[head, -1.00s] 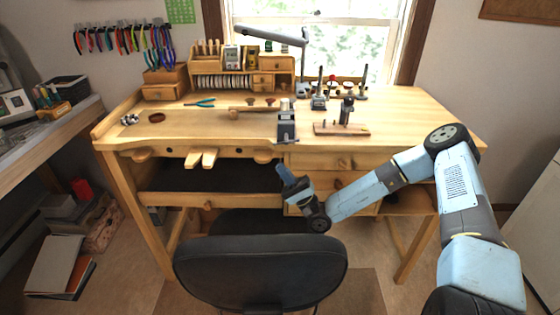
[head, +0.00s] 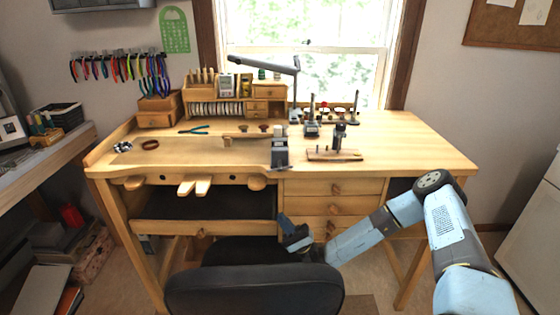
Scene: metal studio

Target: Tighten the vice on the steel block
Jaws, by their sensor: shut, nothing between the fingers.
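A small grey vice (head: 280,153) stands at the front edge of the wooden workbench (head: 432,150), near its middle. My gripper (head: 284,222) is low in front of the bench drawers, below the vice and behind the chair back. It points up and left, is well apart from the vice, and holds nothing I can see.
A dark chair (head: 255,290) stands in front of the bench. A wooden stand with a dark tool (head: 338,142) is right of the vice. Teal pliers (head: 193,130) lie to its left. A jointed lamp (head: 270,64) arches behind. The bench's right end is clear.

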